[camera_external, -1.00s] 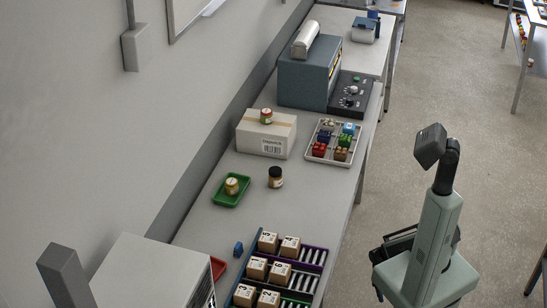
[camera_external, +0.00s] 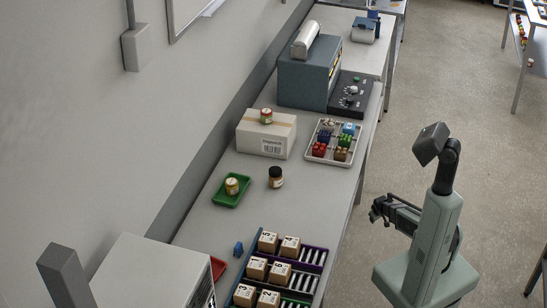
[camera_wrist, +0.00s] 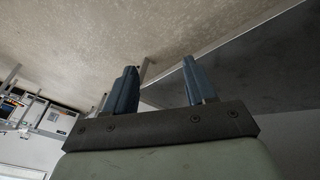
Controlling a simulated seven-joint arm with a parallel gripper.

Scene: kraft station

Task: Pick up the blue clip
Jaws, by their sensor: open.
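The blue clip (camera_external: 238,249) looks like a small blue piece on the bench, just left of the rack with numbered boxes. It is too small for detail and does not show in the wrist view. My gripper (camera_external: 376,212) is off the right side of the bench, over the floor and well away from the clip. In the wrist view my gripper (camera_wrist: 160,78) has its two blue fingers apart, with nothing between them.
A rack (camera_external: 313,257) of numbered boxes stands right of the clip. A red tray (camera_external: 218,267) is partly hidden beside a grey unit (camera_external: 150,275). A green tray (camera_external: 228,201) with a jar, a dark jar (camera_external: 276,177) and a carton (camera_external: 265,140) stand farther back. Bench between is clear.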

